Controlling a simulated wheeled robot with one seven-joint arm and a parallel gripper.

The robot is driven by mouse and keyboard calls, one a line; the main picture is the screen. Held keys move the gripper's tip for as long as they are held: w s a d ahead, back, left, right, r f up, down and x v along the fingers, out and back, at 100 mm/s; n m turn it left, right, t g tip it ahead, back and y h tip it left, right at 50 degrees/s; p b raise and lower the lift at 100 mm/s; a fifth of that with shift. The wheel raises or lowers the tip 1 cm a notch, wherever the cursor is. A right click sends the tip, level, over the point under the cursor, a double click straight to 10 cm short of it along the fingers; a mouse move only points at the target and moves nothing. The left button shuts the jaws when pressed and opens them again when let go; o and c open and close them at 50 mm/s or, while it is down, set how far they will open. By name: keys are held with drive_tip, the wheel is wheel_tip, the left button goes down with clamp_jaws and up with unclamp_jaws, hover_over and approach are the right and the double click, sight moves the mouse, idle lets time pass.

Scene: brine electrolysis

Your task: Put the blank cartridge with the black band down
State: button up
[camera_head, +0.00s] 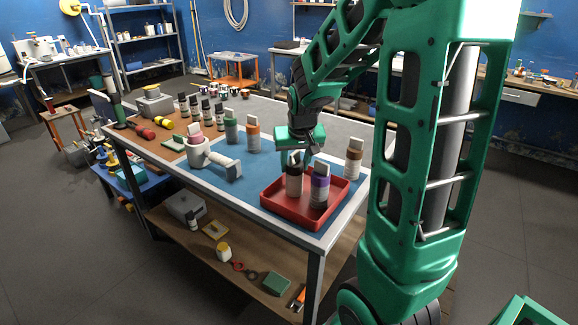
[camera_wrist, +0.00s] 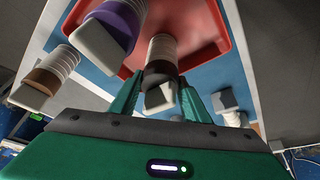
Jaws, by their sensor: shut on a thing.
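The blank cartridge with the black band (camera_head: 293,184) is upright over the inside of the red tray (camera_head: 268,199). My gripper (camera_head: 297,157) is above it, shut on its grey top tab. In the wrist view the cartridge (camera_wrist: 161,52) shows a pale ridged body and black band between my two fingers (camera_wrist: 160,97).
A brown-banded cartridge (camera_head: 353,160) stands outside the tray at the back right. Green-banded (camera_head: 231,131) and orange-banded (camera_head: 253,135) cartridges stand behind on the blue mat. A white holder (camera_head: 222,164) with a pink-banded cartridge (camera_head: 194,125) is at left.

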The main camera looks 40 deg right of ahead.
drive_tip(key=shift+f, duration=0.1)
drive_tip(key=o, duration=1.2)
drive_tip(key=shift+c, duration=0.2)
drive_tip(key=v, duration=1.2)
drive_tip(key=s+a+f+g+y, duration=0.1)
drive_tip(key=s+f+g, duration=0.1)
drive_tip(key=s, duration=1)
drive_tip(key=s+a+f+m+g+y, duration=0.1)
drive_tip(key=s+f, duration=0.4)
drive_tip(key=s, duration=0.7)
drive_tip(key=shift+s+a+g, duration=0.25)
drive_tip(key=shift+s+g, duration=0.1)
drive_tip(key=shift+g, duration=0.15)
drive_tip(key=shift+f, duration=0.1)
